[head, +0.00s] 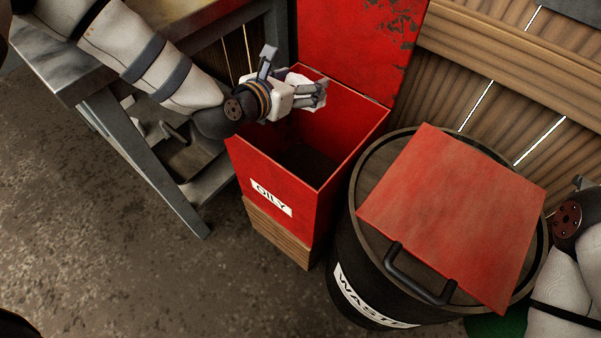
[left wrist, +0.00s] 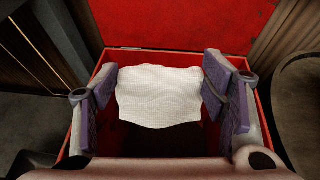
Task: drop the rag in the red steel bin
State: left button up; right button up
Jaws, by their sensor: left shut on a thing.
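The red steel bin (head: 269,178) stands open with its lid (head: 350,40) raised at the back. It carries a label reading "OILY". The white rag (left wrist: 158,97) is held between the fingers of my left gripper (left wrist: 163,95). In the head view the left gripper (head: 318,92) is over the bin's opening, near its back left, and mostly hides the rag. The left wrist view shows the rag above the dark inside of the bin (left wrist: 118,49). My right arm shows at the right edge of the head view, but its fingers are out of the frame.
A dark barrel (head: 345,235) labelled "WASTE" stands right of the bin, with a red handled board (head: 450,210) on top. A metal workbench (head: 130,150) stands at the left. A slatted wooden wall (head: 500,75) is behind. The floor at front left is clear.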

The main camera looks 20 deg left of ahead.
pick_arm(q)
jog(key=o, duration=1.2)
jog(key=v, duration=1.2)
jog(key=shift+f, duration=0.1)
